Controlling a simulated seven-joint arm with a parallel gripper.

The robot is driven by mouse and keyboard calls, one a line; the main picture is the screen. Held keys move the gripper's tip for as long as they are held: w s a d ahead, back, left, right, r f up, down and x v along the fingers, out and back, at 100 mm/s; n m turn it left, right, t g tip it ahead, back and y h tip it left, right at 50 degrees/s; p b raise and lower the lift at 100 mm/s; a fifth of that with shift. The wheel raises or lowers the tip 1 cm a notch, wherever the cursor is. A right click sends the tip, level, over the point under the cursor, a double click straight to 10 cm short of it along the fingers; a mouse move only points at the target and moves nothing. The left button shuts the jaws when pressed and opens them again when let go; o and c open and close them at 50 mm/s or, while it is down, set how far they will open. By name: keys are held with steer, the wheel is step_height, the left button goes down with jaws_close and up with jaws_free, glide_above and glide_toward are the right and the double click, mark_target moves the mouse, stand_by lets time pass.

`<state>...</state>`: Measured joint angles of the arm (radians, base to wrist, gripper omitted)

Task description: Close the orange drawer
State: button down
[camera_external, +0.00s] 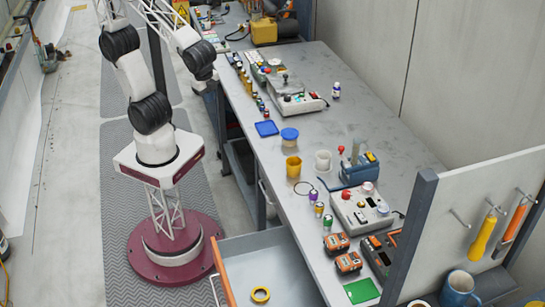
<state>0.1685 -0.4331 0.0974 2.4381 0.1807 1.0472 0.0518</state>
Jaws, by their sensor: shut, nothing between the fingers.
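The orange drawer stands open below the bench, at the bottom of the external view. Its orange front panel (222,272) has a metal handle (214,288) and faces my arm's base. The drawer's near end is cut off by the picture's lower edge. My arm rises from its base left of the drawer and bends up to the top of the view. My gripper is not in view.
The bench (250,150) carries several cups, small bottles and control boxes along its edge. Orange battery packs (348,262) sit on it above the drawer.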

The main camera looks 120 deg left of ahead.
steer(key=w+d+f+m+y, duration=0.3)
steer(key=w+d+f+m, duration=0.15)
steer(key=d, duration=0.35)
steer(key=w+d+f+m+t+y, duration=0.1)
steer(key=w+d+f+m+y, duration=0.2)
steer(key=w+d+f, duration=0.35)
steer(key=w+d+f+m+y, duration=0.4)
steer(key=w+d+f, duration=0.1)
steer(key=d, duration=0.4)
steer(key=s+d+f+m+t, duration=0.2)
steer(key=d+f+m+t, duration=0.3)
steer(key=d+f, duration=0.6)
steer(key=s+d+f+m+t+y, duration=0.1)
steer(key=s+d+f+m+t, duration=0.1)
steer(key=d+f+m+t, duration=0.4)
steer(key=d+f+m, duration=0.1)
steer(key=d+f, duration=0.4)
steer(key=d, duration=0.4)
steer(key=shift+s+d+t, duration=0.25)
steer(key=shift+s+t, duration=0.05)
steer(key=shift+s, duration=0.05)
steer(key=shift+w+a, duration=0.1)
steer(key=x, duration=1.4)
steer(key=shift+f, duration=0.1)
